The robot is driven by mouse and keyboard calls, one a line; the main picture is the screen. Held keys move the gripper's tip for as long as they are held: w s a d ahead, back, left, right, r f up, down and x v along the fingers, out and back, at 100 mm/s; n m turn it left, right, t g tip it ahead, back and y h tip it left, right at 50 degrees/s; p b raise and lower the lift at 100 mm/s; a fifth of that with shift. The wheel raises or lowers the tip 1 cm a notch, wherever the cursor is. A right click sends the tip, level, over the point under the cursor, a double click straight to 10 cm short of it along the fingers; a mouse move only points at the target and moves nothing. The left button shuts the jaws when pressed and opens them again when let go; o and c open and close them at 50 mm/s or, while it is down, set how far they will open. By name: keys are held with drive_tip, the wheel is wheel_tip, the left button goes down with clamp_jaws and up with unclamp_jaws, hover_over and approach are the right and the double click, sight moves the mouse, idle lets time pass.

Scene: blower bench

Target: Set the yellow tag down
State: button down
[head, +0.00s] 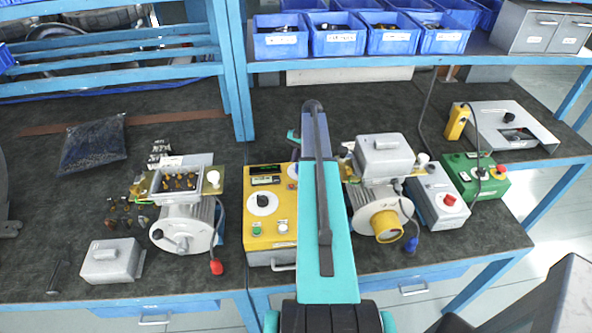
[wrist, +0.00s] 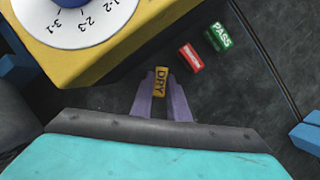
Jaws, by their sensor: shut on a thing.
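The yellow tag (wrist: 161,84), marked DRY, is held upright between the two purple fingers of my gripper (wrist: 161,75) in the wrist view. My gripper is shut on it, over the dark bench top. I cannot tell whether the tag touches the bench. A red tag (wrist: 190,58) and a green PASS tag (wrist: 217,37) lie on the bench just beyond it, to the upper right. In the head view my own arm hides the fingers and the tags.
A yellow tester box with a dial (head: 262,205) stands close to my gripper; it fills the upper left of the wrist view (wrist: 100,60). Motors (head: 183,225) (head: 378,205) stand on both sides. Blue bins (head: 335,35) sit on the shelf above. Dark bench right of the tags is clear.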

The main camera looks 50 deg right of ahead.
drive_tip(key=c, duration=1.7)
unclamp_jaws()
drive_tip(key=shift+b+v, duration=1.95)
drive_tip(key=shift+v, duration=4.2)
drive_tip(key=shift+a, duration=0.1)
drive_tip(key=shift+p+x, duration=1.65)
drive_tip(key=shift+x, duration=3.3)
drive_tip(key=shift+d, duration=0.25)
